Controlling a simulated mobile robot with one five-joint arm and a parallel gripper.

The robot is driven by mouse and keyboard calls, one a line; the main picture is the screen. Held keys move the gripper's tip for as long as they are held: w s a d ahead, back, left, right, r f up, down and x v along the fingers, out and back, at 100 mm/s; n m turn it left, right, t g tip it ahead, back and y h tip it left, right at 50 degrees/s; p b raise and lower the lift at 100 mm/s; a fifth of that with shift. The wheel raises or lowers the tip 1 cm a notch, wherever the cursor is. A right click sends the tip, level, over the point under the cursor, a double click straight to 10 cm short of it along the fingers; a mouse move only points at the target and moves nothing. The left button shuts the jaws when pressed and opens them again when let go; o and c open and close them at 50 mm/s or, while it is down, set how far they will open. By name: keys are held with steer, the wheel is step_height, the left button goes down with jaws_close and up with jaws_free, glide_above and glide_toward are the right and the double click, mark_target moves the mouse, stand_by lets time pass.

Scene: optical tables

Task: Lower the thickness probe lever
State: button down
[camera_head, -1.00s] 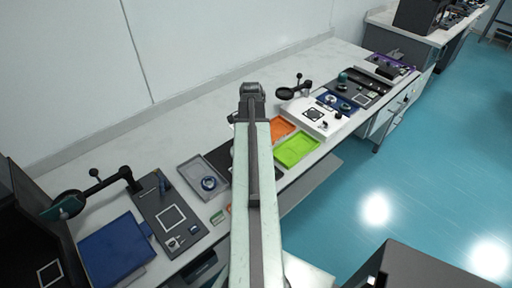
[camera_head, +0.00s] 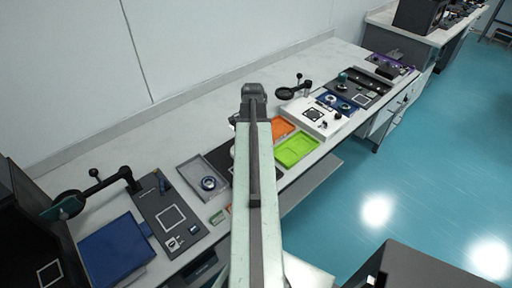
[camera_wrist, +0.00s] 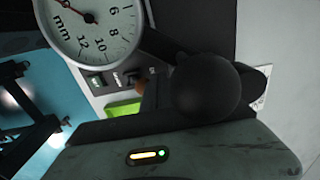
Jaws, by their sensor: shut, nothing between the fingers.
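In the wrist view a round white dial gauge (camera_wrist: 92,24) marked in mm, with a red needle, fills the upper left. A black ball knob (camera_wrist: 205,86) is large in the middle, close in front of the camera. My gripper (camera_wrist: 158,98) shows as a dark shape around and below the knob, with its grey body along the bottom. It is shut with nothing in it; its fingertips are hard to make out, and I cannot tell whether it touches the knob. In the head view my own arm hides the gripper and most of this probe.
A lime green tray (camera_head: 297,149) and an orange tray (camera_head: 282,127) lie right of my arm. A grey tray (camera_head: 203,178) and a blue box (camera_head: 117,250) lie to the left. Similar black arms with ball knobs stand at left (camera_head: 94,172) and right (camera_head: 299,76). The back of the bench is clear.

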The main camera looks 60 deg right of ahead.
steer(key=shift+s+a, duration=0.25)
steer(key=shift+s, duration=0.5)
steer(key=shift+s+a, duration=0.25)
steer(key=shift+s, duration=0.5)
steer(key=r+p, duration=0.4)
steer(key=w+r+p, duration=0.1)
steer(key=r+p, duration=0.2)
steer(key=shift+w+d+r, duration=0.1)
steer(key=shift+d, duration=0.1)
stand_by(0.5)
